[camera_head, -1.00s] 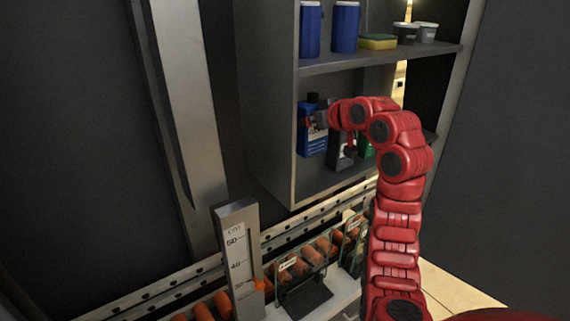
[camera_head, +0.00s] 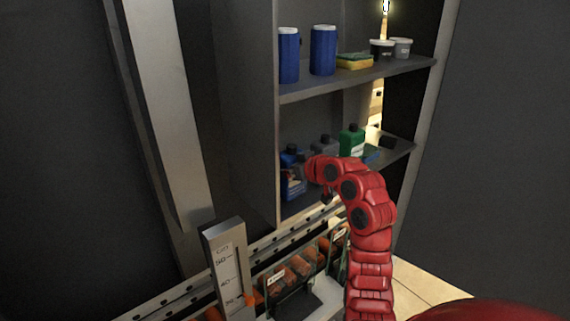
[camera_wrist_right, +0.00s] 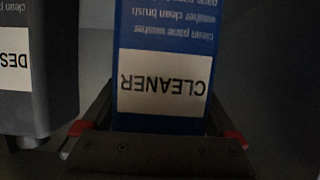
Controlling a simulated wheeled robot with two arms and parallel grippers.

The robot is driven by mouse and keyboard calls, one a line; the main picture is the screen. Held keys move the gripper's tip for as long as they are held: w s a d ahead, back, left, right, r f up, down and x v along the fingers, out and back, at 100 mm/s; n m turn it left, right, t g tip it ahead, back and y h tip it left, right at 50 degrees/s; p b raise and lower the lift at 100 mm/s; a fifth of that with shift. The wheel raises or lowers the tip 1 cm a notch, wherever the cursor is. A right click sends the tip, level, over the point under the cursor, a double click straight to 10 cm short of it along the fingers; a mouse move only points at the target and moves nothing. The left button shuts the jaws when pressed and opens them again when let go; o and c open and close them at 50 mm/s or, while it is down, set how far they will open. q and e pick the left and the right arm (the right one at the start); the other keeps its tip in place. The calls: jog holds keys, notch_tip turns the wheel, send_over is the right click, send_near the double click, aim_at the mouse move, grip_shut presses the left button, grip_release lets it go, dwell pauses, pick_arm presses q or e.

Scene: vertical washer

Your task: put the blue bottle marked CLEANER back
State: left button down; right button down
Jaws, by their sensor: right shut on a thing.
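The blue bottle marked CLEANER (camera_wrist_right: 165,50) fills the middle of the right wrist view, its label upside down there. My right gripper (camera_wrist_right: 160,125) is shut on it, with a finger on each side. In the head view the blue bottle (camera_head: 291,187) is at the front left of the lower shelf (camera_head: 396,152), partly hidden by my right gripper (camera_head: 305,182) and red arm. It looks about upright. I cannot tell whether its base touches the shelf. My left gripper is not in view.
A grey bottle (camera_wrist_right: 40,75) with a label starting DES stands close beside the held bottle. A green bottle (camera_head: 351,142) stands on the lower shelf to the right. Blue containers (camera_head: 323,50), a sponge (camera_head: 354,61) and tubs stand above. A grey post with a scale (camera_head: 225,265) rises below left.

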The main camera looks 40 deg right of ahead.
jog(key=shift+f, duration=0.25)
jog(key=shift+f, duration=0.1)
jog(key=shift+f, duration=0.1)
grip_release()
